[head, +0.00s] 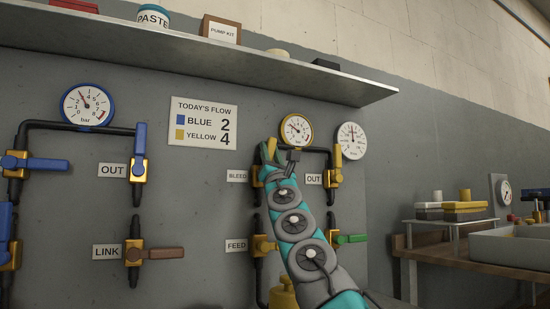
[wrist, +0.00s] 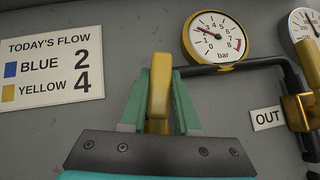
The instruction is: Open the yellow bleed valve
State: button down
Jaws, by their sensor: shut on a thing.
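The yellow bleed valve's lever (wrist: 160,92) stands upright between my gripper's two green fingers in the wrist view. My gripper (wrist: 160,100) is shut on this lever. In the head view my gripper (head: 268,152) is at the valve, right of the BLEED label (head: 237,176). The fingers and my arm hide most of the valve body there. The yellow-rimmed gauge (head: 296,131) is just right of the gripper; its needle points to the upper left, at a low reading. It also shows in the wrist view (wrist: 215,40).
The yellow OUT valve (head: 333,178) and a green-handled valve (head: 350,239) are right of my arm. The FEED valve (head: 262,244) is below the gripper. Blue-handled valves (head: 140,155) are at the left. A shelf (head: 200,48) runs above; a workbench (head: 440,254) stands right.

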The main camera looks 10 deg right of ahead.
jog(key=shift+s+a+r+n+g+y, duration=0.15)
jog(key=shift+a+n+y, duration=0.1)
jog(key=shift+n+y, duration=0.75)
jog(key=shift+a+f+n+g+y, duration=0.1)
jog(key=shift+a+n+g+y, duration=0.15)
jog(key=shift+n+y, duration=0.75)
jog(key=shift+s+a+r+n+g+y, duration=0.1)
jog(key=shift+a+n+y, duration=0.15)
jog(key=shift+n+y, duration=0.75)
jog(key=shift+a, duration=0.1)
jog(key=c, duration=0.6)
grip_release()
jog(key=shift+c, duration=0.2)
jog(key=shift+s+d+f, duration=0.25)
jog(key=shift+s+f, duration=0.05)
jog(key=b+v, duration=0.5)
jog(key=v, duration=0.2)
